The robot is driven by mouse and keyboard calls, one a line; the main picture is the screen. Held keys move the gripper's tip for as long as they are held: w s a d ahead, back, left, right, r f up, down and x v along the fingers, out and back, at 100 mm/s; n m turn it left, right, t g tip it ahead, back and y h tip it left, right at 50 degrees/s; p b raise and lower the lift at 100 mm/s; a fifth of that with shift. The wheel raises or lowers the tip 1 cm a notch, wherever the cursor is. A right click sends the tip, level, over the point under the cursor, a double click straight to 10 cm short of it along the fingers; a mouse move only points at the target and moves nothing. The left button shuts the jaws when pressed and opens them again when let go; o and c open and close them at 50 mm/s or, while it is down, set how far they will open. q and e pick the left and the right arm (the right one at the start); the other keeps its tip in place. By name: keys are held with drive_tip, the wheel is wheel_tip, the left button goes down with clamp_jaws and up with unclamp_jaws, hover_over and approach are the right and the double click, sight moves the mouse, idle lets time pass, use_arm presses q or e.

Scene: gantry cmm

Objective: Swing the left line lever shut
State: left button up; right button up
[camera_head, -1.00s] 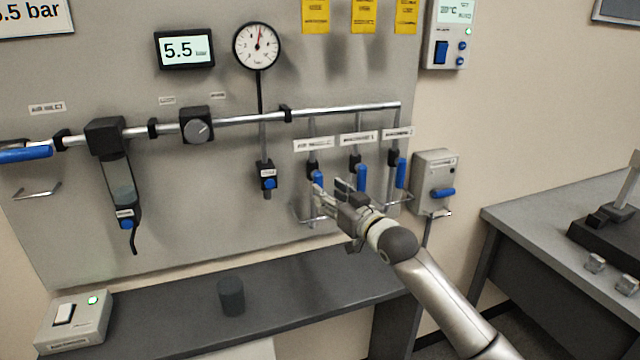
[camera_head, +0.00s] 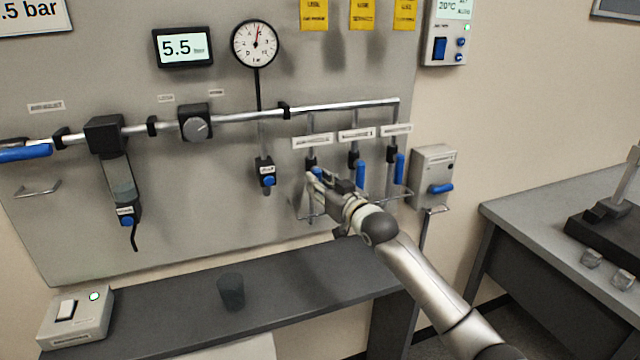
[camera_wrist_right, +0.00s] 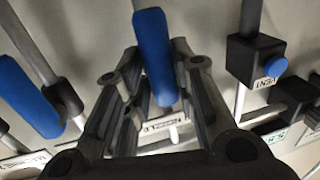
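The left line lever (camera_head: 316,172) is the leftmost of three blue-handled levers hanging from the pipe on the panel. My right gripper (camera_head: 320,189) is at this lever and hides its lower part in the head view. In the right wrist view, the blue handle (camera_wrist_right: 152,50) lies between the two fingers of the open gripper (camera_wrist_right: 155,75), with gaps visible on both sides. A label under it shows part of the word nozzle. My left gripper is not in view.
The middle lever (camera_head: 361,174) and right lever (camera_head: 399,168) hang close by on the right. A vent valve (camera_head: 265,173) hangs to the left. Wire brackets stick out below the levers. A dark cup (camera_head: 231,292) stands on the shelf (camera_head: 180,325) below.

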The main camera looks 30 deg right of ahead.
clamp_jaws()
drive_tip(key=shift+a+m, duration=0.15)
drive_tip(key=shift+m, duration=0.25)
drive_tip(key=m, duration=0.2)
drive_tip(key=m+t+p, duration=0.1)
drive_tip(key=m, duration=0.1)
drive_tip(key=shift+w+a+r+m+p, duration=0.1)
drive_tip(key=shift+w+a+m+p, duration=0.05)
drive_tip(key=shift+a+m+p, duration=0.2)
drive_tip(key=m, duration=0.2)
drive_tip(key=m+h+p, duration=0.1)
drive_tip(key=m, duration=0.1)
drive_tip(key=shift+a+r+t, duration=0.2)
drive_tip(key=shift+a+t, duration=0.1)
drive_tip(key=shift+w+a+r+m+h+p, duration=0.1)
drive_tip(key=shift+r+m+h+p, duration=0.3)
drive_tip(key=shift+m, duration=1.35)
drive_tip(key=shift+a+r+m+h+p, duration=0.15)
drive_tip(key=shift+m+h+p, duration=0.55)
drive_tip(key=shift+m, duration=1.05)
drive_tip(key=shift+w+a+r+m+h+p, duration=0.15)
drive_tip(key=shift+m+h+p, duration=0.4)
drive_tip(key=shift+m, duration=1.2)
drive_tip(key=shift+s+d+r+m, duration=0.1)
drive_tip(key=shift+r+m, duration=0.05)
drive_tip(key=shift+m, duration=0.15)
